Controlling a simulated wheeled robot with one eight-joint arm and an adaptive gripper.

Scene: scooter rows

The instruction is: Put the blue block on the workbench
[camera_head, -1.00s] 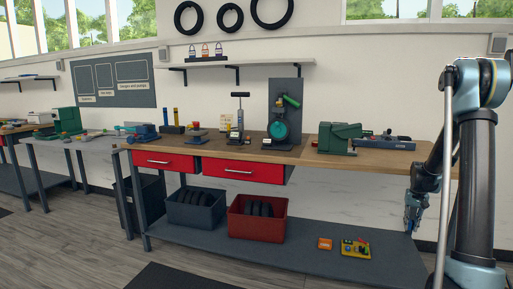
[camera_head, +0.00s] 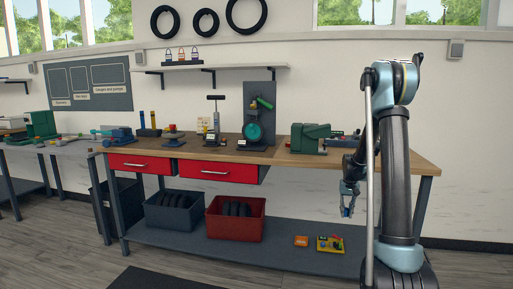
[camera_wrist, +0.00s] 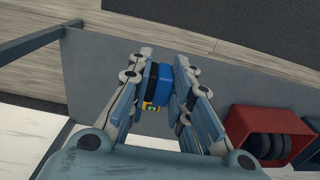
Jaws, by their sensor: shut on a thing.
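The workbench (camera_head: 272,156) has a wooden top, red drawers and a grey lower shelf; it fills the middle of the head view. My gripper (camera_head: 347,208) hangs in front of the right part of the bench, below the level of its top. In the wrist view, my gripper (camera_wrist: 164,62) is shut on the blue block (camera_wrist: 163,82), which sits between the fingers. A small yellow mark shows at the block's lower end. In the head view the block is too small to make out clearly.
A green machine (camera_head: 310,138), a teal wheel on a grey stand (camera_head: 259,115) and smaller tools stand on the top. A red crate (camera_head: 236,222), a dark crate (camera_head: 174,212), an orange item (camera_head: 301,241) and a yellow item (camera_head: 330,244) are on the lower shelf.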

